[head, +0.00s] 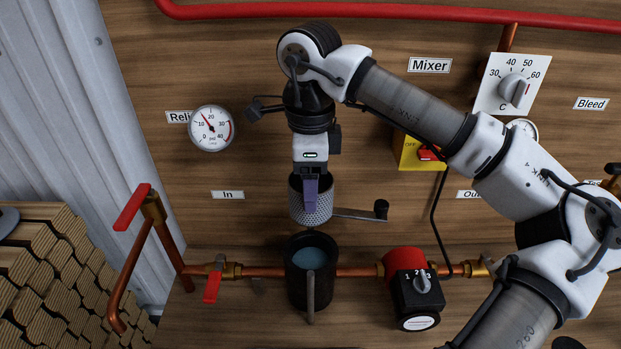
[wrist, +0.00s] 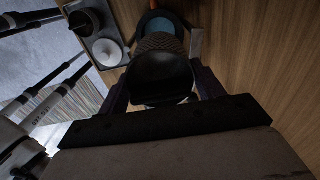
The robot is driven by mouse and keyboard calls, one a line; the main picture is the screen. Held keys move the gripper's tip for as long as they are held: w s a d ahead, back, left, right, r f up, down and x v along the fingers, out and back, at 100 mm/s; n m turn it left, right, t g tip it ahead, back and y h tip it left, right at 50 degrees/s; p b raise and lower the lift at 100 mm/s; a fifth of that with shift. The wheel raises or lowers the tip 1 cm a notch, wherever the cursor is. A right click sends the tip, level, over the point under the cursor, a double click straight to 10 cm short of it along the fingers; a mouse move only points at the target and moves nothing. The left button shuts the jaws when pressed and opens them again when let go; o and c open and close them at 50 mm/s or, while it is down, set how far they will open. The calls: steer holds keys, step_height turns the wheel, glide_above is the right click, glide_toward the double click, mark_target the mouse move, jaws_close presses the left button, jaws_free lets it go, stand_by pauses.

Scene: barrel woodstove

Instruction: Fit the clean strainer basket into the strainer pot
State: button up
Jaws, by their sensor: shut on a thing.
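My gripper (head: 311,190) has purple fingers and is shut on the strainer basket (head: 310,213), a grey perforated cylinder. It holds the basket roughly upright above the strainer pot (head: 297,284), with a gap between them in the head view. The pot is dark, open at the top and shows blue inside. In the wrist view the basket (wrist: 160,42) sits between the fingers (wrist: 163,88), with its dark hollow facing the camera. The pot's blue inside (wrist: 160,24) shows past it, partly hidden by the basket.
A red-handled valve (head: 213,286) and a red and black pump (head: 410,288) flank the pot on the copper pipe. The wrist view shows a grey tray (wrist: 76,18) with a white round piece.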

steer(key=shift+f+b, duration=6.95)
steer(key=shift+f, duration=1.05)
